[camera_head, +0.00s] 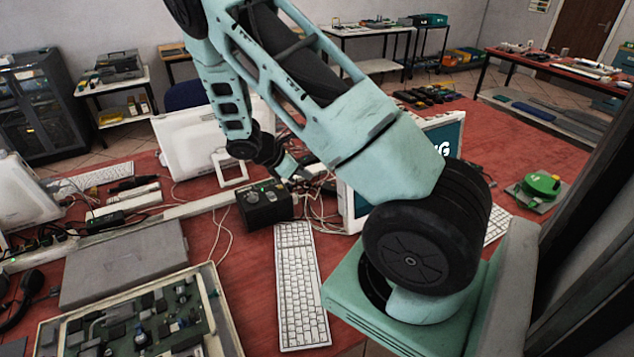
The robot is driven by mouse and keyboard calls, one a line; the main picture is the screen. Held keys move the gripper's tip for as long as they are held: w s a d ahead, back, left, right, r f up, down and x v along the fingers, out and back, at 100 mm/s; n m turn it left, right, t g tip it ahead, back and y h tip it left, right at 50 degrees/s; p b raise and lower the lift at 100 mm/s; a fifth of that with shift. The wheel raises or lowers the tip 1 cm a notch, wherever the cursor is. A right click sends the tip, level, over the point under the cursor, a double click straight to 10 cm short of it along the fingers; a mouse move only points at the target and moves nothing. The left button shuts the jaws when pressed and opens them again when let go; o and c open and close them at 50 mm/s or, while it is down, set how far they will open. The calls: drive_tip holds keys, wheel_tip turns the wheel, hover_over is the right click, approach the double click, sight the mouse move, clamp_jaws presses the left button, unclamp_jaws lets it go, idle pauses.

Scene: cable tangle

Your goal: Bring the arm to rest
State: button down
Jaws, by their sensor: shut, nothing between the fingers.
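My arm rises from its mount at lower right, crosses the upper middle of the view, and bends down at the left. My gripper (290,168) is at the end, small in the picture and partly dark against the clutter. It is shut with nothing held, above the middle of the red table, near a tangle of pale cables (322,200). I cannot tell whether it touches any cable. A black box (265,208) with small lights lies just below and in front of it. My own arm hides part of the scene behind it.
A white keyboard (300,285) lies in front of the black box. White monitors (190,145) stand behind and left. A green device (540,186) stands at right. Red tabletop (250,270) shows between them.

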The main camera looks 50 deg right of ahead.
drive_tip(key=shift+b+v, duration=0.3)
drive_tip(key=shift+v, duration=1.45)
drive_tip(key=shift+a, duration=0.1)
